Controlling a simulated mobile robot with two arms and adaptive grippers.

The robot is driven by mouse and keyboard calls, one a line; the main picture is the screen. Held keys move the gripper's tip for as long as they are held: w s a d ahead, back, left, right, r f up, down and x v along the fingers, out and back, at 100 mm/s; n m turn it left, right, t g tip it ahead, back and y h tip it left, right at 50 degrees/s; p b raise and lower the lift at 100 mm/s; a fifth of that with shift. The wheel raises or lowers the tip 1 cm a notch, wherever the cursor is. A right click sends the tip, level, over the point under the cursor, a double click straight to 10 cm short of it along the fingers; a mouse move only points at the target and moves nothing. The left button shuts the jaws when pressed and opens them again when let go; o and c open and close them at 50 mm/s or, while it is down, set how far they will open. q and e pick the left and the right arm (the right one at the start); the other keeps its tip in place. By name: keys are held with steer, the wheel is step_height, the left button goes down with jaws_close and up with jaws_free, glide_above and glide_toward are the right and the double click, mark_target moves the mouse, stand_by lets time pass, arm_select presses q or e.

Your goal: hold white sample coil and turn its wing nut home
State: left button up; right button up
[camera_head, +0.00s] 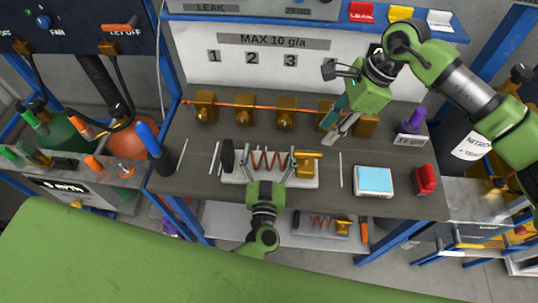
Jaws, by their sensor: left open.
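The sample coil (270,160), a copper-red coil on a white base (305,183), lies on the middle of the grey bench. A black upright part stands at its left end and a brass fitting (308,160) at its right end. I cannot make out a wing nut clearly. My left gripper (269,157) is open, its fingers spread on either side of the coil's middle; I cannot tell whether they touch it. My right gripper (331,137) is above the bench, behind and right of the coil, near the brass row. Whether its fingers are open is unclear.
Brass blocks (286,112) on a copper rod line the back of the bench. A light-blue pad (375,180), a red object (425,179) and a purple-topped weight (412,130) are at right. Thin rods lie beside the coil. Another coil unit (322,225) sits on the lower shelf.

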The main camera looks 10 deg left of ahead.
mark_target(309, 152)
arm_select(q)
steer(key=c, duration=1)
arm_select(e)
steer(key=shift+o, duration=0.2)
steer(key=shift+s+d+r+y, duration=0.15)
steer(key=shift+d+r, duration=0.1)
steer(key=shift+r, duration=0.25)
steer(key=shift+d+r+y, duration=0.15)
steer(key=shift+d+r, duration=0.05)
steer(key=shift+r, duration=0.25)
steer(key=shift+m, duration=0.3)
steer(key=x, duration=1.1)
steer(key=shift+a+f, duration=0.1)
steer(key=shift+f, duration=0.2)
jaws_close()
